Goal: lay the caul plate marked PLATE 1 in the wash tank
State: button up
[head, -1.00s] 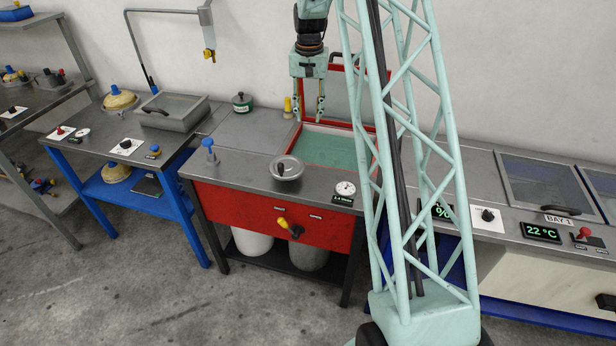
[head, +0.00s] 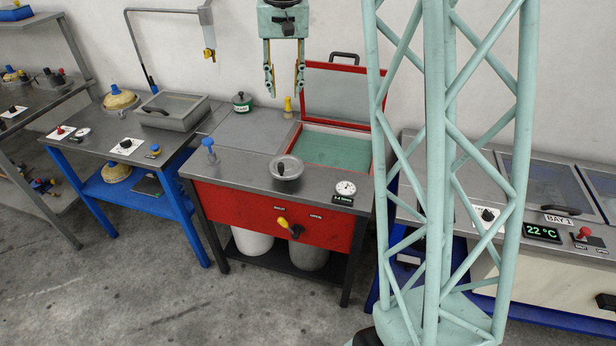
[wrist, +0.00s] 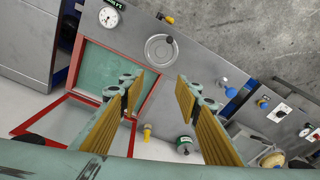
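The wash tank appears to be the red-rimmed basin (head: 337,147) with green liquid in the middle bench. Its red-framed lid (head: 345,92) stands open behind it. The basin also shows in the wrist view (wrist: 110,62), left of my fingers. My gripper (head: 284,93) hangs in the air above the back of the bench, left of the open lid. Its two fingers are apart with nothing between them, as the wrist view (wrist: 157,82) also shows. I cannot make out a plate marked PLATE 1 in any view.
A round pan-like fitting (head: 286,168) and a dial gauge (head: 346,188) sit in front of the basin.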

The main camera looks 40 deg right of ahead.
jog(key=s+a+r+n+t, duration=0.1)
jog(key=s+a+r+n, duration=0.1)
jog(key=s+a+r, duration=0.6)
jog(key=s+a+r+n, duration=0.1)
jog(key=s+a+r, duration=0.3)
jog(key=s+a, duration=0.5)
jog(key=s+a+f+n, duration=0.1)
jog(key=s+a, duration=0.2)
jog(key=s, duration=1)
jog(key=s+a+n+t, duration=0.1)
jog(key=s+a+n, duration=0.1)
jog(key=s, duration=1.2)
jog(key=shift+a+f, duration=0.35)
jog(key=shift+a, duration=0.45)
